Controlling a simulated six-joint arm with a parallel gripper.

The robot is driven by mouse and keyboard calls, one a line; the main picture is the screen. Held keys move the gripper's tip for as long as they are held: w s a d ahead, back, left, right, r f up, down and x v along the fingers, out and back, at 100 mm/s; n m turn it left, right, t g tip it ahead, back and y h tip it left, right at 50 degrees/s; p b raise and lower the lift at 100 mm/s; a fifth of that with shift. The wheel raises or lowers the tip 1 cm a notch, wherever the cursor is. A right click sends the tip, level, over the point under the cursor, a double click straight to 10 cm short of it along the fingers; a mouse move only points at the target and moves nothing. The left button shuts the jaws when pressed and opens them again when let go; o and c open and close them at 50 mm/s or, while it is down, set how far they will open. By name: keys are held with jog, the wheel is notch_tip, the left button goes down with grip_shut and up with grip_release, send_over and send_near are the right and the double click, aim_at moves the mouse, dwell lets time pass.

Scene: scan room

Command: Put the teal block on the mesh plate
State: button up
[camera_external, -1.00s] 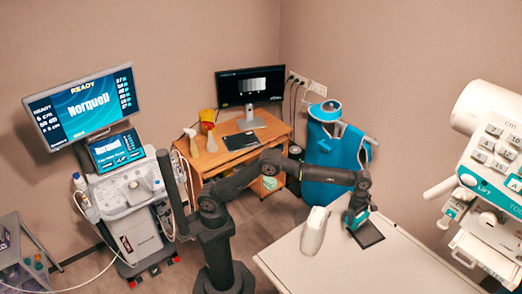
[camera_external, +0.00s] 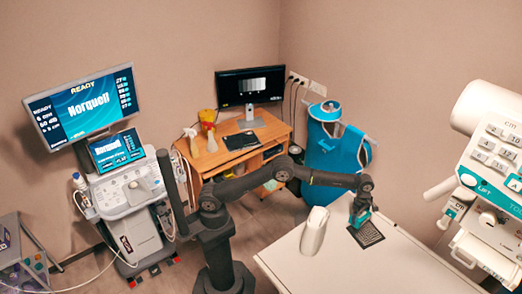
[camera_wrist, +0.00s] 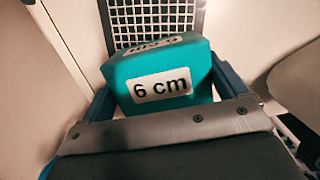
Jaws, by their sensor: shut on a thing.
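The teal block (camera_wrist: 165,68), with a white "6 cm" label, sits between the fingers of my gripper (camera_wrist: 165,85) in the wrist view. My gripper (camera_external: 361,213) is shut on it. The block also shows as a small teal patch (camera_external: 362,219) under the gripper in the external view. The mesh plate (camera_external: 370,237), a dark flat square with a grid, lies on the white table just below and in front of the gripper. Its grid (camera_wrist: 150,20) shows behind the block in the wrist view. I cannot tell whether the block touches the plate.
A white rounded device (camera_external: 314,231) stands on the white table (camera_external: 330,268) close left of the plate. A large white machine with buttons (camera_external: 493,180) is at the right. The table's front and right parts are clear.

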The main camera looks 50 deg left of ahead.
aim_at(362, 214)
jog(key=o, duration=1)
jog(key=shift+f, duration=0.1)
jog(key=shift+c, duration=0.2)
notch_tip(362, 214, up, 12)
jog(key=a, duration=0.1)
jog(key=shift+a, duration=0.4)
jog(key=f, duration=0.3)
jog(key=d+f, duration=0.1)
jog(key=f, duration=0.3)
jog(key=d+f, duration=0.1)
jog(key=f, duration=0.3)
jog(key=shift+f, duration=0.25)
jog(key=shift+a+r, duration=0.1)
jog(key=shift+r, duration=1.6)
jog(key=shift+f, duration=0.15)
